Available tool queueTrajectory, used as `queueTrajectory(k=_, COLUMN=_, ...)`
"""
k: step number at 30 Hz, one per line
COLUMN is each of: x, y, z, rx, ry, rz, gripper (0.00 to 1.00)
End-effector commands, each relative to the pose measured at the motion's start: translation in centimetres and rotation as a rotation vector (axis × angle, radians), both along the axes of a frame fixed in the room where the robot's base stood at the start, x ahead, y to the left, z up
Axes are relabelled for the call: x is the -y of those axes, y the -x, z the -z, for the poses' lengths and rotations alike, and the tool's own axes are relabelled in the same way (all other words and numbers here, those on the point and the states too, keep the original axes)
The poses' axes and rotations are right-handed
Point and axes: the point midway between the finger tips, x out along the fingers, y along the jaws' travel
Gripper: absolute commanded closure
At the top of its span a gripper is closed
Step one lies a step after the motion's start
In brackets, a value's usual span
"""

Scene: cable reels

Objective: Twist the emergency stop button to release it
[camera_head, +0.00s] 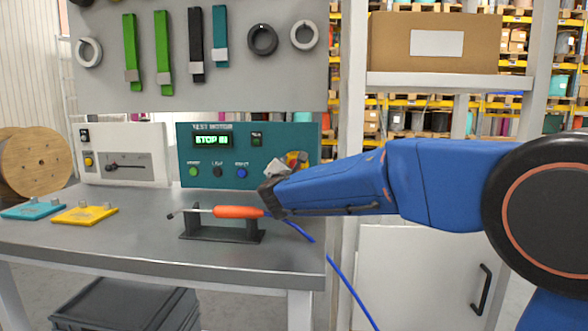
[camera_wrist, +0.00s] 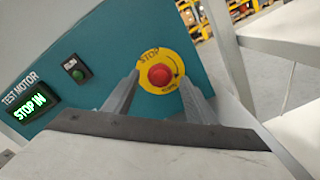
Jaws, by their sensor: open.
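The red emergency stop button (camera_wrist: 160,75) sits on a round yellow plate marked STOP, on the teal test motor box (camera_head: 184,160). In the head view the button is mostly hidden behind my gripper, with some yellow plate (camera_head: 303,157) showing. My gripper (camera_wrist: 160,90) is open and empty, pointing at the box, with one finger on each side of the button in the wrist view. The fingers look short of the button; whether they touch it I cannot tell. The box display (camera_head: 212,141) shows green text beginning with STOP.
An orange-handled tool (camera_head: 238,212) rests on a black stand (camera_head: 222,236) on the bench, just below my gripper. A blue cable (camera_head: 345,283) hangs over the bench edge. Yellow (camera_head: 85,215) and teal (camera_head: 33,211) plates lie at left. A shelf post stands right of the box.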

Motion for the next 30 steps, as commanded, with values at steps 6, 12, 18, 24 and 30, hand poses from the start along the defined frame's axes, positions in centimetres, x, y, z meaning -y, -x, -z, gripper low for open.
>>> queueTrajectory(k=6, x=0.0, y=-1.5, z=0.0, rx=0.0, ry=0.0, rz=-0.001, gripper=0.48)
queueTrajectory(k=12, x=0.0, y=-1.7, z=0.0, rx=0.0, ry=0.0, rz=-0.001, gripper=0.48)
queueTrajectory(k=18, x=0.1, y=-1.7, z=0.0, rx=-0.001, ry=0.0, rz=-0.001, gripper=0.7)
queueTrajectory(k=24, x=0.1, y=-1.7, z=0.0, rx=-0.001, ry=0.0, rz=-0.001, gripper=0.9)
queueTrajectory(k=30, x=0.1, y=-1.7, z=0.0, rx=0.001, ry=-0.03, rz=0.0, gripper=0.9)
